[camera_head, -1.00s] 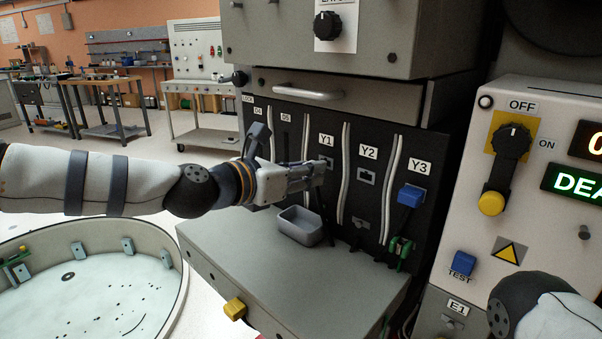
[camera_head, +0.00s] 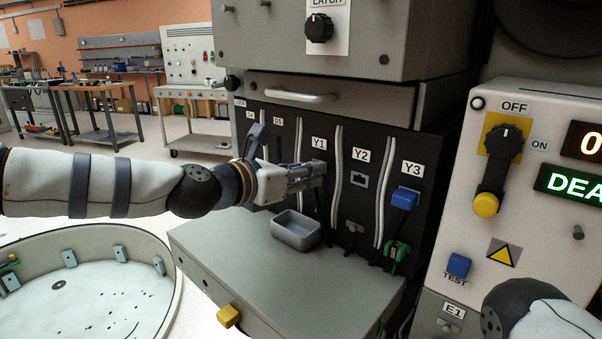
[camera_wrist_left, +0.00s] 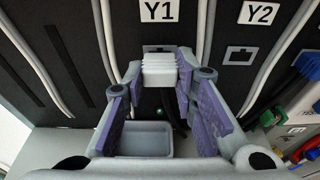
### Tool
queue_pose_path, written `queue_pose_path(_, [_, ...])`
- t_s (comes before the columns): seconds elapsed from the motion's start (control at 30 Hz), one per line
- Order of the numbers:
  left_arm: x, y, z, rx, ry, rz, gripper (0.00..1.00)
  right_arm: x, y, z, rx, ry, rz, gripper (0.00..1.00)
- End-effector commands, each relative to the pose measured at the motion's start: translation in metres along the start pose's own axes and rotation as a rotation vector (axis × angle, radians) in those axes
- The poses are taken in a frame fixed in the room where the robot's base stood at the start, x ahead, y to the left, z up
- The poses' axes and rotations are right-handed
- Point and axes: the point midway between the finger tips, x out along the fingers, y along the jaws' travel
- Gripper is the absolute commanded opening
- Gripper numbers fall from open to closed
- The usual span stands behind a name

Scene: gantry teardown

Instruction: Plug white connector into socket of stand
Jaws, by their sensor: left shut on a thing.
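My left gripper (camera_head: 320,172) is shut on the white connector (camera_wrist_left: 160,70), which shows between its purple-padded fingertips (camera_wrist_left: 160,82) in the left wrist view. The connector is right at the black panel (camera_head: 340,205) of the stand, just below the Y1 label (camera_wrist_left: 159,11). The Y1 socket is mostly hidden behind the connector, and I cannot tell how deep the connector sits in it. A dark cable (camera_wrist_left: 179,118) hangs below it. The Y2 socket (camera_head: 357,180) is empty. A blue connector (camera_head: 404,198) sits under the Y3 label. My right gripper is out of view.
A grey open bin (camera_head: 296,230) stands on the ledge (camera_head: 290,275) below the gripper. White cable runs line the panel between the sockets. A green connector (camera_head: 396,251) hangs low at the right. A control box (camera_head: 540,190) stands at the right, and a round tank (camera_head: 85,295) at lower left.

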Motion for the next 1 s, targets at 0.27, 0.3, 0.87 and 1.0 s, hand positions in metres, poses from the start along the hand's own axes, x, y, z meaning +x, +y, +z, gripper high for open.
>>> queue_pose_path(0.27, [0.005,0.000,0.000,0.000,0.000,0.001,0.00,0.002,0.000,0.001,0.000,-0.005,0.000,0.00])
queue_pose_path(0.3, [0.006,0.000,0.001,0.000,0.001,0.001,0.00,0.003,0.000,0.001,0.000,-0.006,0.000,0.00])
queue_pose_path(0.87, [0.011,0.001,0.002,0.000,0.001,0.001,0.49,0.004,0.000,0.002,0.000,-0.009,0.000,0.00])
queue_pose_path(1.0, [-0.001,0.001,0.003,0.000,0.000,0.001,0.49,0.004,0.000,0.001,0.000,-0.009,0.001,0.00])
